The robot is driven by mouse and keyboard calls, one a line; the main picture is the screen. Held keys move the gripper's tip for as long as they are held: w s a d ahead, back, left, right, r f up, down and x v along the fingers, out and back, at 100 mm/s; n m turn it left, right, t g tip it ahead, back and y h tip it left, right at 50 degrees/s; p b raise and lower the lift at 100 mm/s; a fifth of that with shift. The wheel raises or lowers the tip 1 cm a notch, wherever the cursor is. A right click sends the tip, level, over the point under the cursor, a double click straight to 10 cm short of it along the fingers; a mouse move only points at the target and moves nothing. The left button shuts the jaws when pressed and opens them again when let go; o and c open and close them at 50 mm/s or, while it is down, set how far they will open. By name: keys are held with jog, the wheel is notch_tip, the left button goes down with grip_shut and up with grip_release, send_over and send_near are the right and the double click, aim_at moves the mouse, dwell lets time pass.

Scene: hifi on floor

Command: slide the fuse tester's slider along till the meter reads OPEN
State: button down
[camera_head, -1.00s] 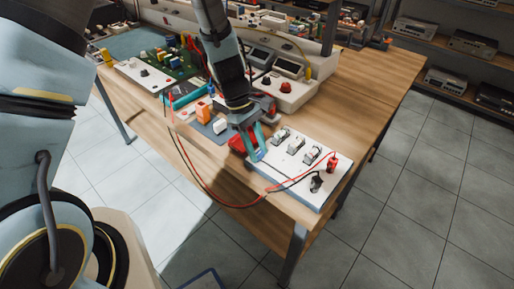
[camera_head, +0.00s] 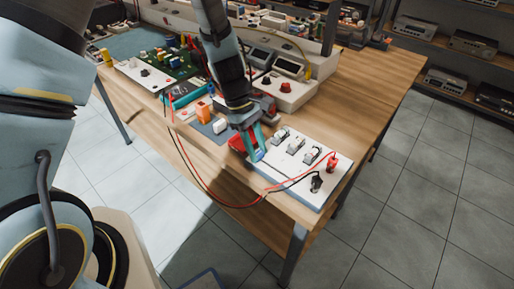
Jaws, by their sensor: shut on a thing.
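The fuse tester (camera_head: 312,190) is a white board at the table's front right corner. It carries a row of small pale fuse holders (camera_head: 295,146), with a red plug (camera_head: 332,161) and a black plug (camera_head: 316,183) at its right end. My gripper (camera_head: 257,152) points down at the board's left end, its teal fingers shut on what appears to be the slider, which the fingers largely hide. A red block (camera_head: 237,142) shows just left of the fingers. I cannot make out a meter reading.
Red and black leads (camera_head: 215,200) loop over the table's front edge. Left of the board are a grey mat with orange and white parts (camera_head: 204,112) and a green circuit board (camera_head: 178,65). Bench instruments (camera_head: 285,90) stand behind. Bare wood (camera_head: 365,95) lies at the back right.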

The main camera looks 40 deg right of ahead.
aim_at(277, 171)
jog(key=s, duration=0.2)
jog(key=s+d, duration=0.1)
jog(key=s, duration=0.2)
jog(key=shift+s+d, duration=0.15)
jog(key=shift+d, duration=0.05)
jog(key=c, duration=0.5)
grip_release()
jog(key=b+v, duration=0.2)
jog(key=v, duration=0.8)
jog(key=shift+r, duration=0.4)
jog(key=w+a+r+m+t, duration=0.1)
jog(key=w+a+t, duration=0.1)
jog(key=w+a, duration=0.55)
jog(key=w+a+r+m+t, duration=0.15)
jog(key=w+a, duration=0.35)
jog(key=a, duration=0.5)
jog(key=a+r, duration=0.1)
jog(key=a, duration=0.5)
jog(key=a+m+t, duration=0.1)
jog(key=a, duration=0.5)
jog(key=w+a+r+t+y, duration=0.1)
jog(key=a, duration=0.5)
jog(key=shift+w+a+r+m+t, duration=0.15)
jog(key=shift+a+r+m+t, duration=0.1)
jog(key=shift+r+m, duration=0.1)
